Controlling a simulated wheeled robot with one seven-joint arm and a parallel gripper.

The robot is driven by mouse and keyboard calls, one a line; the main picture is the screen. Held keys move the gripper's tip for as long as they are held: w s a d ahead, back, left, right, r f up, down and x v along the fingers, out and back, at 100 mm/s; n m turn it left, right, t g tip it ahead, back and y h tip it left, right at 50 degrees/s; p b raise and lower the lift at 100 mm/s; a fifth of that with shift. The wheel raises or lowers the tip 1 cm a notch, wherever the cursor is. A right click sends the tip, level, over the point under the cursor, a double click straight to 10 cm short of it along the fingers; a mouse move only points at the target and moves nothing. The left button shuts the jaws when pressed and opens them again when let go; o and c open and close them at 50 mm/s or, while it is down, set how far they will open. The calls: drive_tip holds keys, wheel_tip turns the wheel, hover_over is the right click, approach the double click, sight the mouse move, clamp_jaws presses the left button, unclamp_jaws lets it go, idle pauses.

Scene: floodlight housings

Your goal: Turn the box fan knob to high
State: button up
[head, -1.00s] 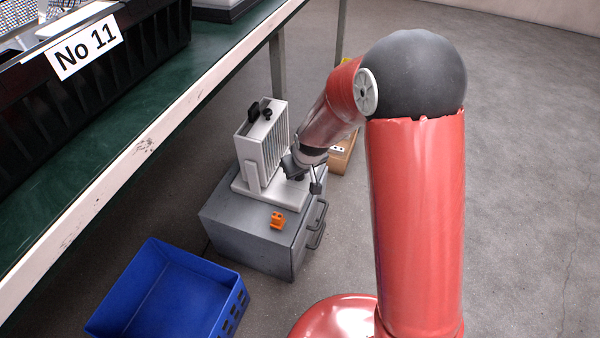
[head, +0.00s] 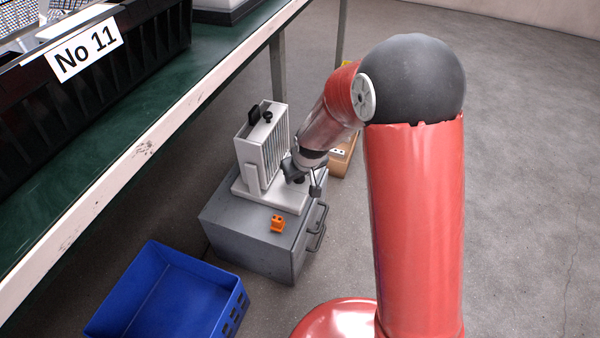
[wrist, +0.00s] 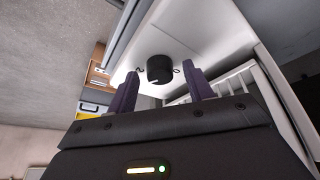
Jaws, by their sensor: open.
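The white box fan (head: 262,150) stands upright on its white base, on top of a grey cabinet (head: 240,229). In the wrist view a round black knob (wrist: 159,69) sits on a white panel of the fan, with a "0" mark at its right and what looks like a "2" at its left. Which mark the knob points to is unclear. My gripper (wrist: 163,74) is open, one dark finger on each side of the knob, and contact cannot be told. In the head view my gripper (head: 301,180) is low at the fan's right side, over its base.
An orange block (head: 278,224) lies on the cabinet front. A blue crate (head: 165,300) is on the floor at the lower left. A green-topped table (head: 150,120) with a black bin (head: 100,90) runs along the left. A wooden box (head: 342,160) stands behind my wrist. The floor at right is clear.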

drive_tip(key=p+v, duration=0.1)
drive_tip(key=v, duration=0.6)
drive_tip(key=shift+r, duration=0.3)
drive_tip(key=shift+s, duration=0.1)
drive_tip(key=s+d+r+m+p, duration=0.1)
drive_tip(key=s+d+r+p, duration=0.25)
drive_tip(key=r, duration=0.45)
drive_tip(key=s+d+r+m+p, duration=0.15)
drive_tip(key=s+d+r, duration=0.25)
drive_tip(key=r, duration=0.4)
drive_tip(key=s+d+r+m+p, duration=0.1)
drive_tip(key=s+d+r, duration=0.1)
drive_tip(key=s, duration=0.3)
drive_tip(key=s+d+r+m+t+h+p, duration=0.1)
drive_tip(key=s+d+r+p, duration=0.1)
drive_tip(key=s+r, duration=0.3)
drive_tip(key=s+d+r+m+p, duration=0.1)
drive_tip(key=s+d+r+p, duration=0.1)
drive_tip(key=s, duration=0.4)
wheel_tip(320, 180, up, 2)
drive_tip(key=shift+d+r+h, duration=0.15)
drive_tip(key=shift+d+h, duration=0.15)
drive_tip(key=shift+d, duration=0.5)
